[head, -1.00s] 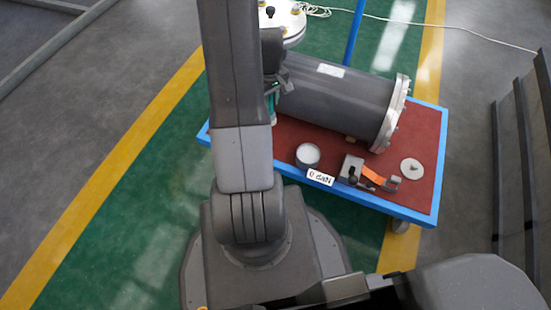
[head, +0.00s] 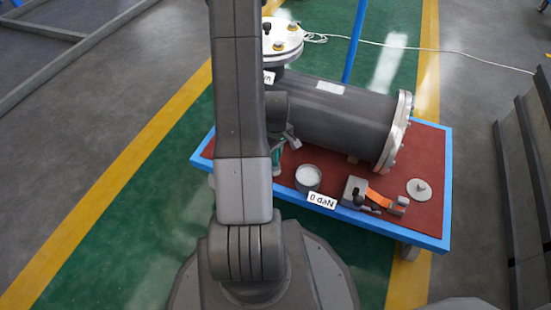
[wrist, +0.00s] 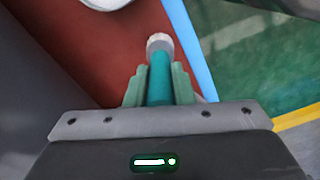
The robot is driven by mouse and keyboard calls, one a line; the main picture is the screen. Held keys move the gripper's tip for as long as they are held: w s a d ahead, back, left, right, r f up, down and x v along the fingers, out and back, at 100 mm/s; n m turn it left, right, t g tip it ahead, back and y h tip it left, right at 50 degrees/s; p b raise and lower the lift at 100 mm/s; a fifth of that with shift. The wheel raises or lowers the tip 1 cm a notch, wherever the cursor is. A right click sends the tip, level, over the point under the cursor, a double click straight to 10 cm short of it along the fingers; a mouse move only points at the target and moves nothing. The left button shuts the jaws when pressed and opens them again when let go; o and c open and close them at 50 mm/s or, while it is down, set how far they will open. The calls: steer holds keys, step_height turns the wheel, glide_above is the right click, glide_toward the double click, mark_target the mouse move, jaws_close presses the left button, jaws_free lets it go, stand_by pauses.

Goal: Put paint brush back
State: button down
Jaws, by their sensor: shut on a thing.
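The paint brush (wrist: 159,80) has a teal handle and a pale round tip. In the wrist view it stands between the two green fingers of my gripper (wrist: 159,84), which is shut on it. In the head view my gripper (head: 278,152) is mostly hidden behind my arm, with a bit of teal showing low at the trolley's left part. A small grey can (head: 308,178) with white contents stands on the trolley's front edge, to the right of my gripper and apart from it.
The trolley has a red top (head: 330,168) and blue rim (head: 428,240). A large grey flanged shell (head: 335,112) lies behind the can. A clamp with an orange strap (head: 378,197) and a pale disc (head: 419,188) are at right. A "0 daN" label (head: 322,200) is at the front.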

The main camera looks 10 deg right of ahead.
steer(key=shift+f, duration=0.8)
steer(key=shift+f, duration=0.15)
steer(key=c, duration=1.3)
jaws_free()
steer(key=shift+o, duration=0.2)
step_height(320, 180, up, 12)
steer(key=p, duration=0.5)
steer(key=shift+r, duration=0.2)
